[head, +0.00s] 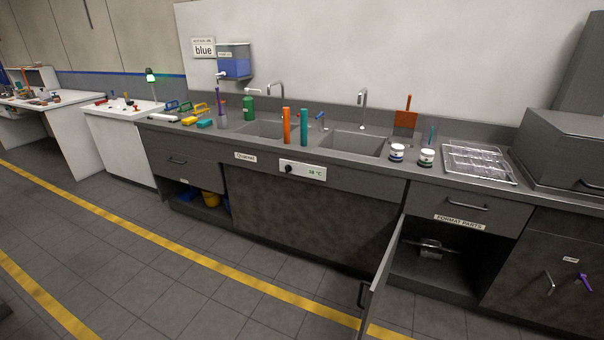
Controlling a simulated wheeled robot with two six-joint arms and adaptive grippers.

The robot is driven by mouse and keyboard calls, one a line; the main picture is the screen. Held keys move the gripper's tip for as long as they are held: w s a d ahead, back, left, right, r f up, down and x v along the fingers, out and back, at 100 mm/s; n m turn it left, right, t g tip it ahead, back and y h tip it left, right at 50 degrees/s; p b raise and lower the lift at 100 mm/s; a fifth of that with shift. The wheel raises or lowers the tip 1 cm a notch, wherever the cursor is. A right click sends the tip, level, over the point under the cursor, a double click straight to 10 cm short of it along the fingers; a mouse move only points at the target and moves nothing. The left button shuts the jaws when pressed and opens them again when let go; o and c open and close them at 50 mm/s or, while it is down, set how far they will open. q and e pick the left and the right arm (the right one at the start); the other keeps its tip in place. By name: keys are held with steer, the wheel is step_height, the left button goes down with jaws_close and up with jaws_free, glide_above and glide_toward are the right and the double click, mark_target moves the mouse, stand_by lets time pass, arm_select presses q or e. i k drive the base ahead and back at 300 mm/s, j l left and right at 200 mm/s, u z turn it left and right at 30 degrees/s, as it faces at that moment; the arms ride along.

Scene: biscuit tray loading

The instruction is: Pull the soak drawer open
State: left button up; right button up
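Two drawer fronts with bar handles show in the grey sink counter, both closed. The left drawer (172,153) is under the counter's left end, above an open shelf. The right drawer (484,202) is under the clear tray, above an open cupboard. I read no "soak" label on either, so I cannot tell which is the soak drawer. A label above the cupboard reads "FORMAT PARTS" (459,222). Neither of my grippers is in view.
A cupboard door (381,277) stands open into the floor space, in front of the right drawer's left side. A metal part (430,250) sits inside the cupboard. The sinks, bottles, jars (397,153) and clear tray (515,181) fill the countertop.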

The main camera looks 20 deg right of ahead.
mark_target(198, 172)
steer(key=i+z, duration=0.2)
steer(key=z, duration=1.2)
steer(key=i+j+z, duration=0.2)
steer(key=j+z, duration=0.15)
steer(key=j, duration=0.2)
steer(key=i+j+z, duration=0.15)
steer(key=j+z, duration=0.2)
steer(key=j, duration=0.2)
steer(key=j+z, duration=0.35)
steer(key=j, duration=0.8)
steer(key=j+u, duration=0.1)
steer(key=u, duration=2.65)
steer(key=l, duration=0.1)
